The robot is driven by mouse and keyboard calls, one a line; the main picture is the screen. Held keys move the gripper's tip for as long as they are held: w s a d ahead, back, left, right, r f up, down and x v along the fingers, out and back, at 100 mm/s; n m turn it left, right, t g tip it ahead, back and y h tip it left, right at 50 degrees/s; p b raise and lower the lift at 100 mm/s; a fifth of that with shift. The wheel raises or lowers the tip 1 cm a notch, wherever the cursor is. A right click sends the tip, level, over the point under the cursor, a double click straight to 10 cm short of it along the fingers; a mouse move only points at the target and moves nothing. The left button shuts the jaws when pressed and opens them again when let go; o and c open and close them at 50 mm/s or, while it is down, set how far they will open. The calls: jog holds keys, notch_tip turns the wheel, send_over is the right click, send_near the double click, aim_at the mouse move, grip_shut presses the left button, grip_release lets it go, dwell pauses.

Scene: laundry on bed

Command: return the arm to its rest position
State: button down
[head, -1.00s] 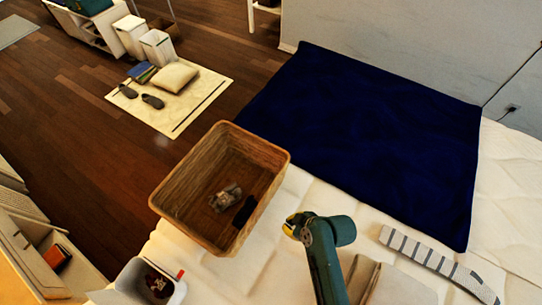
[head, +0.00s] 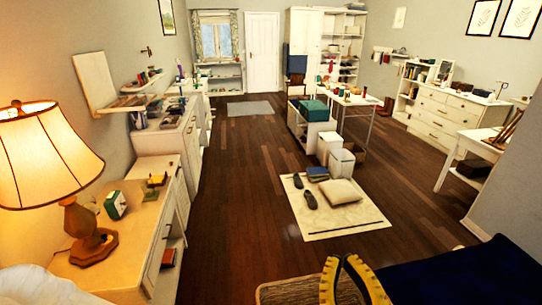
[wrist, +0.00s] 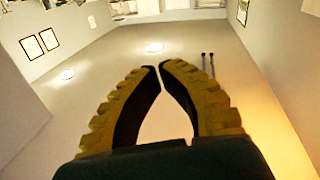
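My gripper (head: 343,262) stands at the bottom edge of the head view, with its two yellow, ridged fingers pointing up. Nothing is held. The wrist camera faces the ceiling and upper walls. The rest of my arm is out of the head view.
A lit lamp (head: 85,235) stands on a wooden cabinet at left. Beyond are a cream mat (head: 335,222) and open wooden floor.

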jog(key=s+a+r+t+y, duration=0.1)
jog(key=s+a+r+t, duration=0.15)
jog(key=r, duration=0.45)
jog(key=s+a+r+t, duration=0.2)
jog(key=s+a+r, duration=0.15)
jog(key=r, duration=0.25)
notch_tip(320, 180, up, 21)
jog(key=m+p, duration=0.1)
jog(key=p, duration=2)
jog(key=shift+w, duration=0.45)
